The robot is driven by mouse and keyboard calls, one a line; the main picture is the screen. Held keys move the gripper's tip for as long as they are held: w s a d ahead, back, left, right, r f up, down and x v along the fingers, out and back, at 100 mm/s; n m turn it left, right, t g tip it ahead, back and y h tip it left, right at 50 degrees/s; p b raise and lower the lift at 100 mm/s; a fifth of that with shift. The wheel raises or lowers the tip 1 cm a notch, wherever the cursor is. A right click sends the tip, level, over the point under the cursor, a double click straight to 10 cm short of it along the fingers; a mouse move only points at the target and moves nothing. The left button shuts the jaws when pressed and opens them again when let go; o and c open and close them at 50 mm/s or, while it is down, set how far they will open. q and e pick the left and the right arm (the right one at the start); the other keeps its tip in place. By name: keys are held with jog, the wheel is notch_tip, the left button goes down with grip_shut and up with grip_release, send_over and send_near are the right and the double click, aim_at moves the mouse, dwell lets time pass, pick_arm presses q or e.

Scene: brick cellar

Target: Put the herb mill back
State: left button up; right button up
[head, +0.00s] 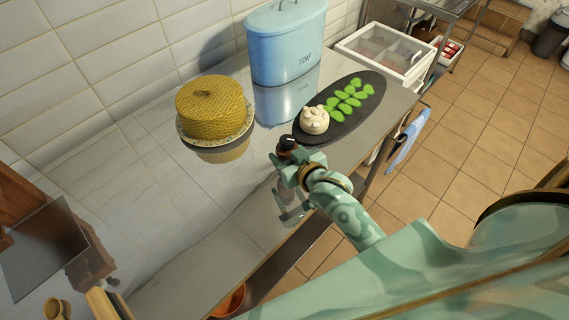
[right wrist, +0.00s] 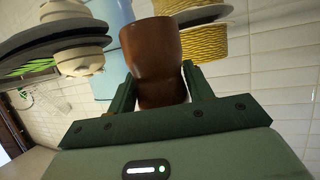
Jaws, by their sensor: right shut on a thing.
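The herb mill (right wrist: 155,60) is a brown wooden body that fills the middle of the right wrist view, between my right gripper's two fingers. In the head view its dark top (head: 287,143) shows above my right gripper (head: 287,160), near the front part of the shiny counter. My right gripper is shut on the mill and appears to hold it above the counter, with a reflection below. The mill's lower part is mostly hidden by the gripper in the head view. My left gripper is not in view.
A dark oval board (head: 340,127) with green leaves and a white lumpy thing (head: 314,120) lies just beyond the mill. A yellow woven-patterned round (head: 212,107) is on a speckled plate. A blue tin (head: 285,45) stands behind. The counter's left middle is clear.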

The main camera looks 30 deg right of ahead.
jog(key=shift+w+f, duration=0.25)
notch_tip(320, 180, down, 4)
jog(key=shift+w+a+r+b, duration=0.1)
jog(key=shift+r+b, duration=0.15)
jog(key=shift+b, duration=0.6)
jog(key=shift+r, duration=0.1)
jog(key=o, duration=1)
jog(key=shift+o, duration=0.2)
jog(key=shift+s+r, duration=0.2)
jog(key=shift+s, duration=0.1)
jog(key=p+v, duration=0.3)
jog(key=v, duration=0.8)
jog(key=shift+s, duration=0.2)
